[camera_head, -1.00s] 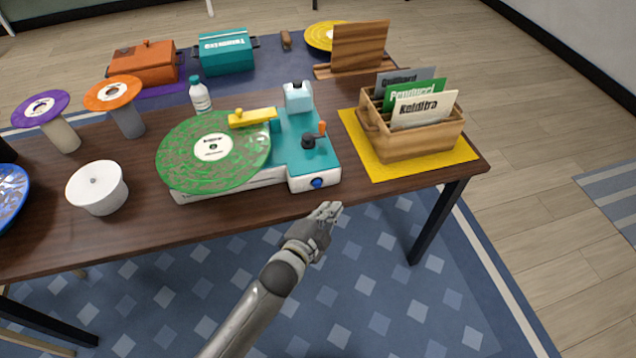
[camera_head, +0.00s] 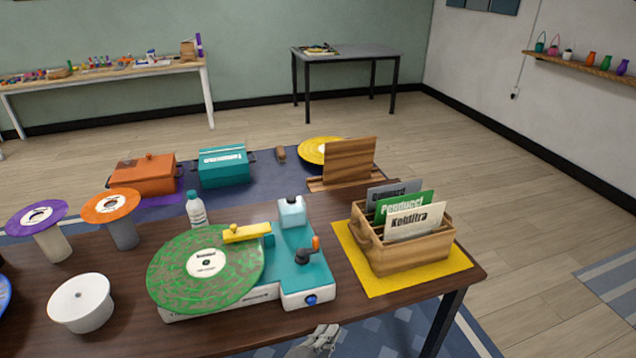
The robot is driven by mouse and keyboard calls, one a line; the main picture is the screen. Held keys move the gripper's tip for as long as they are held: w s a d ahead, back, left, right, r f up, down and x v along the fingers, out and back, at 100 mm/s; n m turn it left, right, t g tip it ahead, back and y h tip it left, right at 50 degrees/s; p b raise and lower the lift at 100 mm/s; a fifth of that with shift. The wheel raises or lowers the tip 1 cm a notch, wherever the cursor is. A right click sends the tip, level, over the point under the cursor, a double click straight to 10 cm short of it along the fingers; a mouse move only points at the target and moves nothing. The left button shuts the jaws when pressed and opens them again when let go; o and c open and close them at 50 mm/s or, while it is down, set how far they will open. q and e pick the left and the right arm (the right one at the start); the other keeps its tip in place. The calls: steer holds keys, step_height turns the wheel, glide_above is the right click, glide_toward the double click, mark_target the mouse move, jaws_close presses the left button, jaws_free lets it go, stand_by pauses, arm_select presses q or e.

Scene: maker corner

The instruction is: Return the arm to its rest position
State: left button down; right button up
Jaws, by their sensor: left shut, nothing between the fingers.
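My left gripper (camera_head: 325,338) shows at the bottom edge of the head view, below and in front of the table's front edge. Its fingers are together with nothing between them. Most of the left arm is out of the picture. The gripper is apart from the turntable (camera_head: 307,284), which stands on the table above it with a green record (camera_head: 180,272) on top. My right gripper is not in view.
The dark wooden table (camera_head: 355,310) carries a wooden crate (camera_head: 415,252) of record sleeves on a yellow mat (camera_head: 377,287), a white round pot (camera_head: 82,303) and a bottle (camera_head: 196,210). Floor (camera_head: 540,250) is clear to the right.

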arm_select(q)
steer(key=s+a+f+n+g+y, duration=0.15)
steer(key=s+a+f, duration=0.3)
steer(key=f, duration=0.55)
steer(key=s+a+f+n+g+y, duration=0.1)
steer(key=s+a+f+n+g, duration=0.25)
steer(key=s+f, duration=0.4)
steer(key=s+a+f+n+g+y, duration=0.15)
steer(key=s+a+f, duration=0.3)
steer(key=f, duration=0.65)
steer(key=s+a+f+n+g+y, duration=0.1)
steer(key=s+a+f, duration=0.3)
steer(key=s, duration=0.5)
steer(key=s+a+f+n+g+y, duration=0.1)
steer(key=s+a+f+n+g, duration=0.2)
steer(key=s, duration=0.6)
steer(key=s+a+f+n+g, duration=0.2)
steer(key=s+a+f+n, duration=0.2)
steer(key=s, duration=0.5)
steer(key=shift+a+f+y, duration=0.4)
steer(key=shift+a+f, duration=0.15)
steer(key=shift+f, duration=0.15)
